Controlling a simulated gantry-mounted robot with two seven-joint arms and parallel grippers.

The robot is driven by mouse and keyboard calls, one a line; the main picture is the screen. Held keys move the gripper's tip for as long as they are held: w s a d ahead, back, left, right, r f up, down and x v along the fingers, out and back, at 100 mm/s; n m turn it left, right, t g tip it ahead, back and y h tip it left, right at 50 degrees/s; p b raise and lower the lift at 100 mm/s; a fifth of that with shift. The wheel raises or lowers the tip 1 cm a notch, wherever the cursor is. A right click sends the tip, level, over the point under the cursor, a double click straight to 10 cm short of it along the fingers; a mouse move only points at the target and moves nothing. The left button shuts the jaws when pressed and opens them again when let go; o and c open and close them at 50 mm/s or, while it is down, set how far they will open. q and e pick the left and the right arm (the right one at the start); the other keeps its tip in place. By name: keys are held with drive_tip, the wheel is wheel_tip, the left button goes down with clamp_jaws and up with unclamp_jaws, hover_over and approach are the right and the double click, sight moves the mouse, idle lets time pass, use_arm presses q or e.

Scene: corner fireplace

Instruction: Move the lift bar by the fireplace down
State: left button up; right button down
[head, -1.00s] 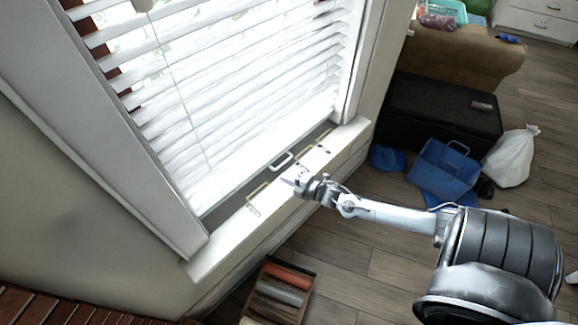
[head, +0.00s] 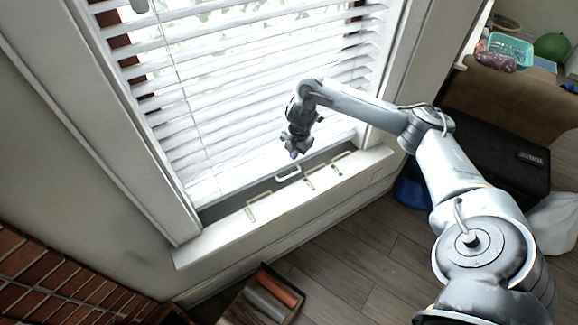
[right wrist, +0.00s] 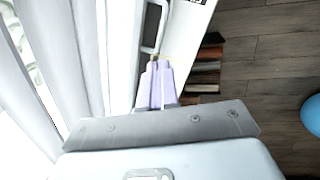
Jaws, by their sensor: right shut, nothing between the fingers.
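The white lift bar (head: 288,173) is a loop-shaped handle on the grey rail at the bottom of the window, just below the blinds. My right gripper (head: 293,154) points down just above it, in front of the lower slats. In the right wrist view the pale purple fingers (right wrist: 157,84) are shut together and empty. Their tips are close to the near end of a white handle (right wrist: 138,35); I cannot tell whether they touch it. My left gripper is not in view.
The brick fireplace (head: 60,285) is at lower left. A box of coloured rolls (head: 270,295) stands on the floor below the sill. A dark chest (head: 500,160) is at right.

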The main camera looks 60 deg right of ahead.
drive_tip(key=b, duration=0.6)
hover_over(289, 176)
drive_tip(key=f, duration=1.1)
drive_tip(key=shift+s+a+f, duration=0.15)
drive_tip(key=shift+s+f, duration=0.15)
drive_tip(key=shift+s, duration=0.05)
drive_tip(key=shift+w+f, duration=0.2)
drive_tip(key=shift+f, duration=0.7)
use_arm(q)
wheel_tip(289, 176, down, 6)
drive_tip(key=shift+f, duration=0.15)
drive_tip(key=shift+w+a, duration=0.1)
